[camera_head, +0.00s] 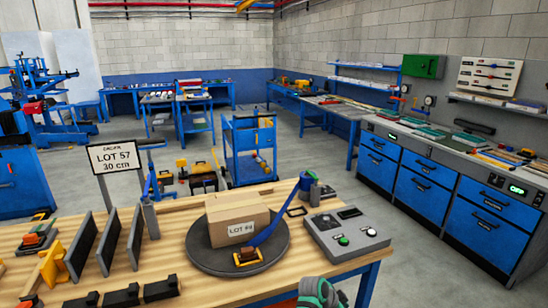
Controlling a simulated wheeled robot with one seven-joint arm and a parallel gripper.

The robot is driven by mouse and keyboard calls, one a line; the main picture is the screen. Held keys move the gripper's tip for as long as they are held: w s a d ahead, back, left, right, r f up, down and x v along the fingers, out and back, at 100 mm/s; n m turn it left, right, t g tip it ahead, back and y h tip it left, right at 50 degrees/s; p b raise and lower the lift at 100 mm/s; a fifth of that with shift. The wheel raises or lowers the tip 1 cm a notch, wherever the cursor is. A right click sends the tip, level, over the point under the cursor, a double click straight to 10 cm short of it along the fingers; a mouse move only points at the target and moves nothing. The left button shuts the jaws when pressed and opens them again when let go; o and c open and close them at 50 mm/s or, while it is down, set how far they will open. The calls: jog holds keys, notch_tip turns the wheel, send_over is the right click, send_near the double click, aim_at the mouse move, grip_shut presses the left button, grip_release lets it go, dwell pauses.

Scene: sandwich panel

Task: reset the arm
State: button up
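What looks like the end of my arm with my gripper (320,292), grey and teal, shows at the bottom edge, right of centre. It is cut off by the frame, and its fingers cannot be made out. It is in front of the wooden bench (215,291), near its front right edge. Nothing can be seen held in it.
On the bench, a cardboard box (236,225) and a blue-handled tool (270,229) sit on a dark round turntable (205,262). A grey control box (345,236) stands to the right. Open floor lies right.

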jog(key=s+a+f+n+t, duration=0.2)
jog(key=s+f+n+t, duration=0.15)
jog(key=s+f, duration=0.45)
jog(key=s+a+f+n+t, duration=0.25)
jog(key=s+f+n, duration=0.2)
jog(key=s, duration=0.55)
jog(key=s+a+n+t+y, duration=0.25)
jog(key=s+a, duration=0.35)
jog(key=s, duration=0.3)
jog(key=s+a+r+n+t+y, duration=0.1)
jog(key=s+a+r+n, duration=0.1)
jog(key=s+a+r, duration=0.4)
jog(key=s+a+r+n+t+y, duration=0.1)
jog(key=s+a+y, duration=0.15)
jog(key=s, duration=0.65)
jog(key=s+a+r, duration=0.2)
jog(key=s+r, duration=0.1)
jog(key=r, duration=0.2)
jog(key=s+a+r+n+t, duration=0.1)
jog(key=s+a+r, duration=0.1)
jog(key=s+r, duration=0.2)
jog(key=s+a+r+t+y, duration=0.1)
jog(key=s+a+r, duration=0.2)
jog(key=r, duration=0.4)
jog(key=shift+s+r, duration=0.15)
jog(key=shift+s, duration=0.05)
